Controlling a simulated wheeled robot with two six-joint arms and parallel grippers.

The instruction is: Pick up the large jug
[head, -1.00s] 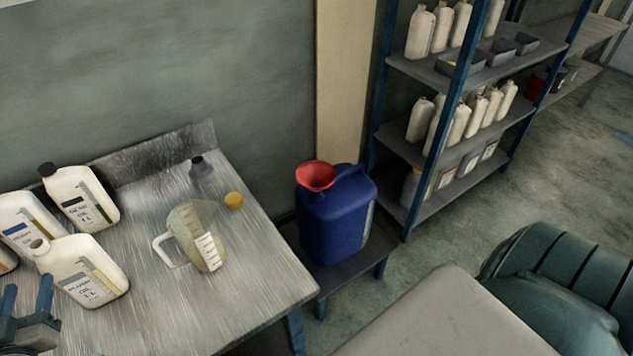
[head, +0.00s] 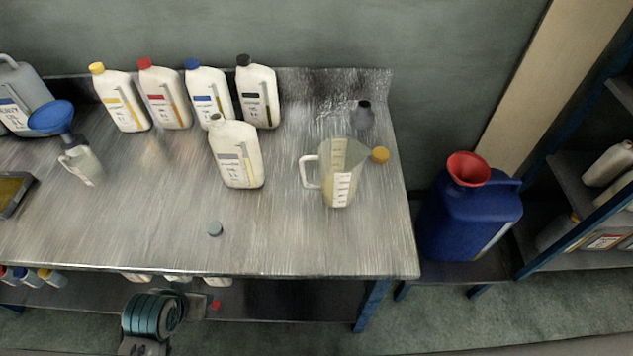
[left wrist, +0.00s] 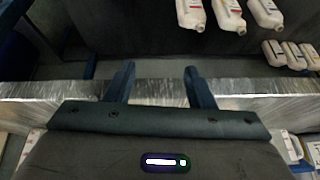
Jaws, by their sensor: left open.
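A large grey jug (head: 24,90) with a white label stands at the far left of the bench in the head view, cut by the picture edge. A clear measuring jug (head: 342,165) with a white handle stands upright near the bench's right end. My left gripper shows in the left wrist view (left wrist: 160,85), open with nothing between its fingers. In the head view my left arm is low, in front of the bench's front edge, away from both jugs. My right gripper is not in view.
Several capped white bottles (head: 208,95) line the back of the metal bench (head: 290,235). An uncapped bottle (head: 238,158) stands before them. A blue canister (head: 465,220) with a red funnel (head: 467,169) stands right. The front middle is mostly clear.

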